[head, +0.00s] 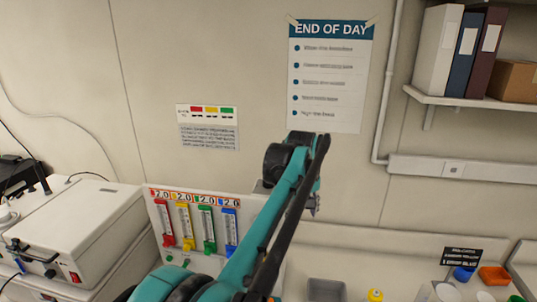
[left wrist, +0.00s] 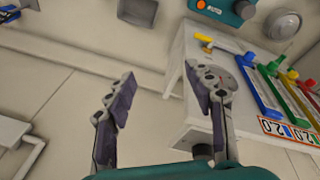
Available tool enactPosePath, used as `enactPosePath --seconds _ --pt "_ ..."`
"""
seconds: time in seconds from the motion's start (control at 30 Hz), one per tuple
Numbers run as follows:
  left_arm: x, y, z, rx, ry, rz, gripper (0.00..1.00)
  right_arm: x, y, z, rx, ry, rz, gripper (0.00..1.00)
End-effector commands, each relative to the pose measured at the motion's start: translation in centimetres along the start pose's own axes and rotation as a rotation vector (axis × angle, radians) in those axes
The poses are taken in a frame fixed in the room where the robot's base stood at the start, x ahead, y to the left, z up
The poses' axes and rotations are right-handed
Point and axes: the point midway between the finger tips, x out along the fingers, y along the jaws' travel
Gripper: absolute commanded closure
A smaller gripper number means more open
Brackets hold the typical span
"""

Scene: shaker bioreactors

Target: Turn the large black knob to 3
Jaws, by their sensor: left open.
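My left arm rises from the bottom middle of the head view, and its gripper end (head: 313,205) is mostly hidden behind the arm. In the left wrist view my left gripper (left wrist: 163,80) is open, with nothing between its fingers. My right gripper is not in view.
The flowmeter panel (head: 150,212) has red, yellow, green and blue tubes reading 2.0. A white box device (head: 75,225) stands left of it. A shelf (head: 470,101) holds binders.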

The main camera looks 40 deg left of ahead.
Motion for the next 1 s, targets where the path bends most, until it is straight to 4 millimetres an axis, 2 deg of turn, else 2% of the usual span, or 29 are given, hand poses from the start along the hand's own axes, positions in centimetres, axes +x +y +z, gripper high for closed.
enactPosePath --seconds 0.03,0.1,0.3,0.4,0.5,0.67,0.77,1.0 --pt "-2.5 0.5 -3.0 -0.072 -0.015 -0.022 0.46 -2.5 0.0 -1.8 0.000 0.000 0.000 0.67" --pt "-4.0 0.7 -6.1 -0.171 -0.036 -0.052 0.46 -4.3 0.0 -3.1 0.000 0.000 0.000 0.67" --pt "-7.1 -0.3 -13.9 -0.448 -0.088 -0.139 0.46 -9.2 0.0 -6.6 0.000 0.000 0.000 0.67" --pt "-7.8 -1.2 -16.5 -0.559 -0.106 -0.176 0.46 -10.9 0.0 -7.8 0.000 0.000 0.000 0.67" --pt "-8.1 -2.0 -18.1 -0.636 -0.118 -0.203 0.46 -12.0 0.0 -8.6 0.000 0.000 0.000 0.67" --pt "-7.8 -2.6 -19.1 -0.689 -0.126 -0.222 0.46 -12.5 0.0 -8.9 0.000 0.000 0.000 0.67" --pt "-7.0 -2.8 -19.0 -0.694 -0.127 -0.223 0.46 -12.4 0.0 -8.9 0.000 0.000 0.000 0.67" --pt "-3.5 -3.4 -18.2 -0.691 -0.127 -0.223 0.46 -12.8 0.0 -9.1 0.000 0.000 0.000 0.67"
